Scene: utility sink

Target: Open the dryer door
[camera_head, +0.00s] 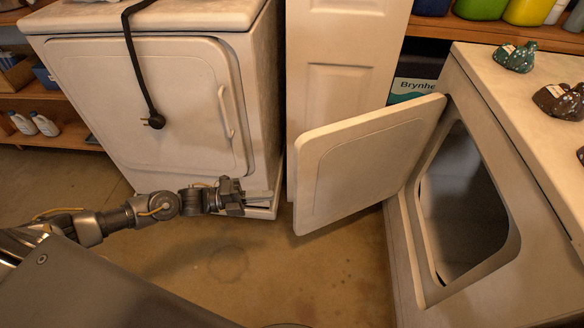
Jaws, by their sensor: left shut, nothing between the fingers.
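Two white front-door machines show in the head view, and I cannot tell for certain which one is the dryer. The left machine's door (140,100) is closed, with a light upright handle (226,111) near its right edge. The right machine's door (352,165) stands wide open, swung out to the left, and its dark opening (462,205) shows. My left gripper (262,198) is shut and empty. It is in front of the left machine's lower right corner, below the handle and left of the open door. My right gripper is out of view.
A black cord with a plug (154,121) hangs over the left machine's door. A white panelled cabinet (338,50) stands between the machines. White bottles (45,125) stand on a shelf at left. Brown floor (300,270) is clear in front.

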